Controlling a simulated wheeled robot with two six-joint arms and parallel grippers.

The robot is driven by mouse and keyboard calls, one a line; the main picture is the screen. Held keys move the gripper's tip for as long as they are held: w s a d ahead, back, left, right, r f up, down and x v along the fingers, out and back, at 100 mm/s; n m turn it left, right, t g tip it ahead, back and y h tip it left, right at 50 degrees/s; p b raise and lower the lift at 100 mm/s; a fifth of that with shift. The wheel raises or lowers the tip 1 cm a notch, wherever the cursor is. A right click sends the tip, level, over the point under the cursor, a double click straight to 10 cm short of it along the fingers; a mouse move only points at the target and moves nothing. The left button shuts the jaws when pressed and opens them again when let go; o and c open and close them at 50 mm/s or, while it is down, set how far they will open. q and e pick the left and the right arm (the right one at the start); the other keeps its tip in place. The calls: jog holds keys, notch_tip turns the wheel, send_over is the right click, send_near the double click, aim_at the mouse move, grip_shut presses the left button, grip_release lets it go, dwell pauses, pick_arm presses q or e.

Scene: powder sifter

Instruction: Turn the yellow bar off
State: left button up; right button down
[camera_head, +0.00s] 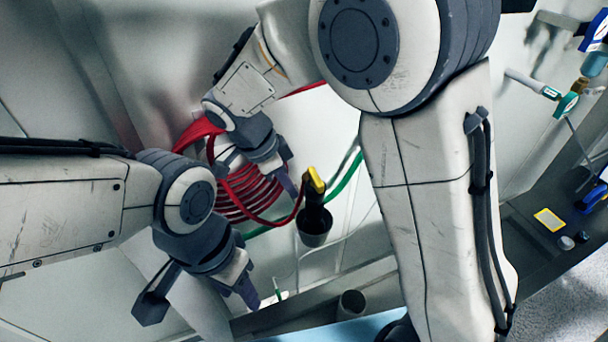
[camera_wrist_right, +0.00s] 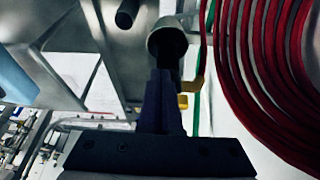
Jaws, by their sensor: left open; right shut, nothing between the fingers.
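The yellow bar (camera_head: 316,180) is a short handle on top of a dark cylindrical fitting (camera_head: 315,222) in front of the wall. In the right wrist view, small yellow parts of the bar (camera_wrist_right: 190,85) show just right of my fingers, partly hidden. My right gripper (camera_head: 290,186) is shut and empty, close to the left of the bar; whether it touches cannot be told. Its fingers (camera_wrist_right: 162,98) point toward the dark fitting in the right wrist view. My left gripper (camera_head: 248,290) is open and empty, lower left of the bar, apart from it.
A coiled red hose (camera_head: 245,195) hangs behind my right gripper, with a green hose (camera_head: 345,176) beside it. A grey cup-like pipe end (camera_head: 351,304) is below. A dark shelf (camera_head: 535,230) with small items runs along the right. My right arm blocks the middle.

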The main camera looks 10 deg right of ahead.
aim_at(311, 192)
pick_arm(q)
jog(key=shift+r+p, duration=0.5)
jog(key=shift+r, duration=0.45)
pick_arm(e)
jog(key=d, duration=0.3)
jog(key=shift+w+d+r, duration=0.1)
jog(key=shift+w+r, duration=0.05)
jog(key=shift+w, duration=0.05)
pick_arm(q)
jog(key=shift+f, duration=0.1)
jog(key=shift+d+f+b, duration=0.3)
jog(key=shift+d+b, duration=0.05)
jog(key=shift+b, duration=0.05)
pick_arm(e)
jog(key=shift+s+n, duration=0.1)
jog(key=shift+n, duration=0.3)
pick_arm(q)
jog(key=shift+f, duration=0.1)
